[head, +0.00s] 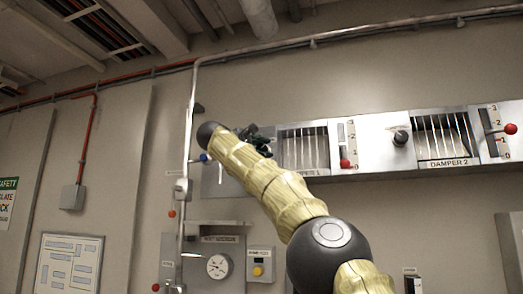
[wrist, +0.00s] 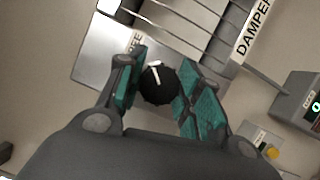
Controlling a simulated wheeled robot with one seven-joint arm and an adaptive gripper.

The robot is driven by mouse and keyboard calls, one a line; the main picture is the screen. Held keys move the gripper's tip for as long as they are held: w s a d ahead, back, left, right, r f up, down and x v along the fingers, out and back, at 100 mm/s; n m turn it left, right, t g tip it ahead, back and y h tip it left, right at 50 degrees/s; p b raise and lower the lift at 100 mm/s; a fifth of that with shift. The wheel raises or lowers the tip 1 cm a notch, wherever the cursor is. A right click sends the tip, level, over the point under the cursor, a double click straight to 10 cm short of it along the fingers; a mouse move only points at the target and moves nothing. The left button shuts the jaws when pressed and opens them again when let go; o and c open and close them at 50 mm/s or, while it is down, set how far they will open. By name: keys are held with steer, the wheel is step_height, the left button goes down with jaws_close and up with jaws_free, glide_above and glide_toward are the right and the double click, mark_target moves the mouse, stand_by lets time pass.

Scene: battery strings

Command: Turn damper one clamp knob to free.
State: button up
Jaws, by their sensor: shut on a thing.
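The damper one clamp knob (wrist: 158,87) is round and black with a white pointer line, on a pale metal plate (wrist: 105,48) in the wrist view. The plate's lettering is partly hidden by a finger. My gripper (wrist: 161,66) has its teal-padded fingers on either side of the knob and is shut on it. In the head view my gripper (head: 250,138) is at the left end of the damper panel, and my arm hides the knob there. The damper one grille (head: 304,150) shows right of my gripper, its label partly covered by my arm.
Damper one's red-balled lever (head: 344,163) is near 0. Further right are damper two's black knob (head: 400,138), grille (head: 440,138) and red-balled lever (head: 510,129). A vertical pipe (head: 188,130) runs left of my gripper. A dial box (head: 218,266) and yellow-button box (head: 259,270) are below.

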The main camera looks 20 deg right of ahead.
steer(key=shift+f, duration=0.1)
steer(key=o, duration=1)
steer(key=shift+d, duration=0.1)
steer(key=v, duration=1.2)
